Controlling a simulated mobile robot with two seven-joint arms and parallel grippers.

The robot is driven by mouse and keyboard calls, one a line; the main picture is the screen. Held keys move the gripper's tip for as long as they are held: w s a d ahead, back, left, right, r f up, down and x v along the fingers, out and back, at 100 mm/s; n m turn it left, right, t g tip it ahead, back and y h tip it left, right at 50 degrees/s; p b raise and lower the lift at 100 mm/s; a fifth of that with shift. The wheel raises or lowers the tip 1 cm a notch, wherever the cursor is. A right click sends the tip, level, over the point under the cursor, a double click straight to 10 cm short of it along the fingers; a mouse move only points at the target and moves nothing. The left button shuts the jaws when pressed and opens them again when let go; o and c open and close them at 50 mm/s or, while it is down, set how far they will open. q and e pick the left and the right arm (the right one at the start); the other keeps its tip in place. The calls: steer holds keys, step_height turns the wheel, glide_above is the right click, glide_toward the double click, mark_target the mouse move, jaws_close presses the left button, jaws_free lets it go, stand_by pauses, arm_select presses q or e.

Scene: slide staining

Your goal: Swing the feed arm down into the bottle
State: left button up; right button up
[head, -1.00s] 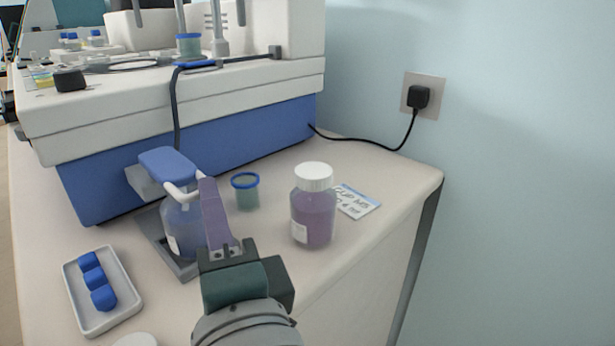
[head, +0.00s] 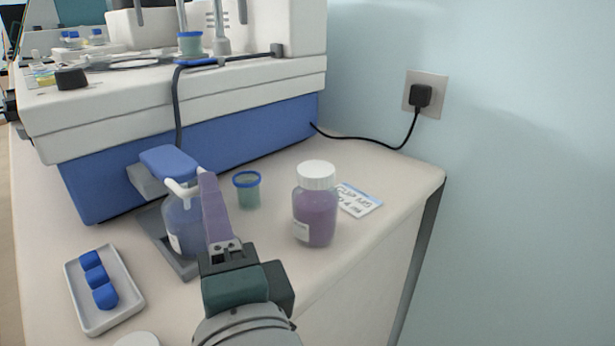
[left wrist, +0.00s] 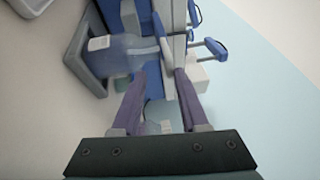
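The feed arm (head: 168,162) is a blue block with a bent white tube, on the front of the blue and white machine. It stands above a clear bluish bottle (head: 181,226) in a grey holder (head: 188,271). The bottle also shows in the left wrist view (left wrist: 118,58). My left gripper (head: 207,178) has purple fingers at the white tube's end, and one finger hides part of it. In the left wrist view the left gripper (left wrist: 159,75) has its fingers apart; whether they touch the tube I cannot tell. My right gripper is out of view.
A white-capped bottle of purple liquid (head: 316,215) and a small blue-rimmed cup (head: 247,190) stand to the right of my gripper. A white tray (head: 122,309) with blue pieces lies at the left. A labelled card (head: 358,201) lies by the wall.

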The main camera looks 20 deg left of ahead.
arm_select(q)
steer(key=b+v, duration=0.2)
steer(key=v, duration=0.7)
steer(key=shift+s+d, duration=0.25)
steer(key=shift+s, duration=0.1)
